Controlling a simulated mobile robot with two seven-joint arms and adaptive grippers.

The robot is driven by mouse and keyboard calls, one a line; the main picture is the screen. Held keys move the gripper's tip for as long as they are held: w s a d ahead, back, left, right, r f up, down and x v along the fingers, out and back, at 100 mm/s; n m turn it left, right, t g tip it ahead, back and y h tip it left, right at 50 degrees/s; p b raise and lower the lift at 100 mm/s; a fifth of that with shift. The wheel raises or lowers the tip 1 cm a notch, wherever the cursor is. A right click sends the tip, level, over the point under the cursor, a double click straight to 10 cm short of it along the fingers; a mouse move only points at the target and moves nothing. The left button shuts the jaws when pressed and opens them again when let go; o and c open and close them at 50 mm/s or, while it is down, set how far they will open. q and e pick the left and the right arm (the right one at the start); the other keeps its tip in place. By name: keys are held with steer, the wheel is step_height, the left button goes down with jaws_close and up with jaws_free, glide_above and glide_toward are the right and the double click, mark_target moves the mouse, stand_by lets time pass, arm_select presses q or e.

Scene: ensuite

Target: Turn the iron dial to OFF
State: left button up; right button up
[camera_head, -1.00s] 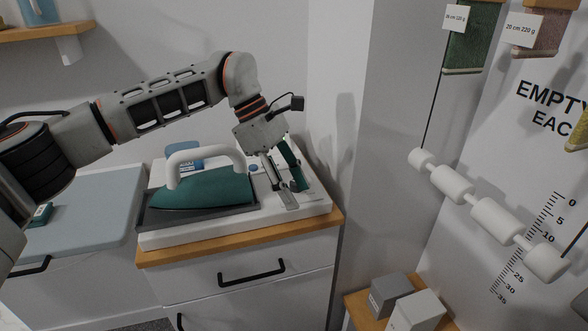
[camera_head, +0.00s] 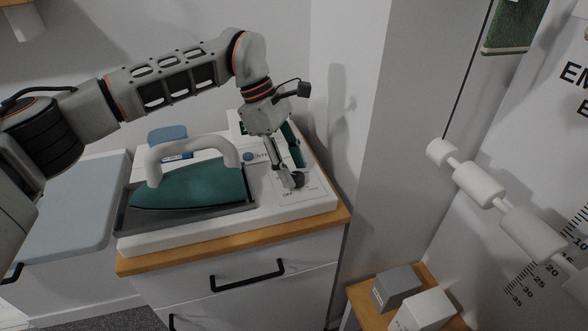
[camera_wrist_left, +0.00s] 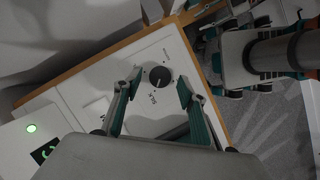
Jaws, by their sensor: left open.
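The iron dial is a dark round knob on the white panel of the ironing station. It shows in the left wrist view (camera_wrist_left: 160,77), with a small label like "SILK" close by. In the head view the dial (camera_head: 299,180) is partly hidden by the fingers, and an "OFF" label is in front of it. I cannot tell where its pointer is set. My left gripper (camera_head: 291,175) is open, pointing down at the dial. In the left wrist view its two fingertips (camera_wrist_left: 160,84) are on either side of the dial, with gaps showing. My right gripper is not in view.
A teal iron with a white handle (camera_head: 192,146) sits in a grey tray left of the dial. The white station stands on a wooden-topped drawer cabinet (camera_head: 245,242). A wall is close on the right. White rollers (camera_head: 480,184) hang further right.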

arm_select(q)
steer(key=shift+s+d+f, duration=0.1)
steer(key=shift+d+f, duration=0.15)
steer(key=shift+f, duration=0.25)
steer(key=c, duration=1.1)
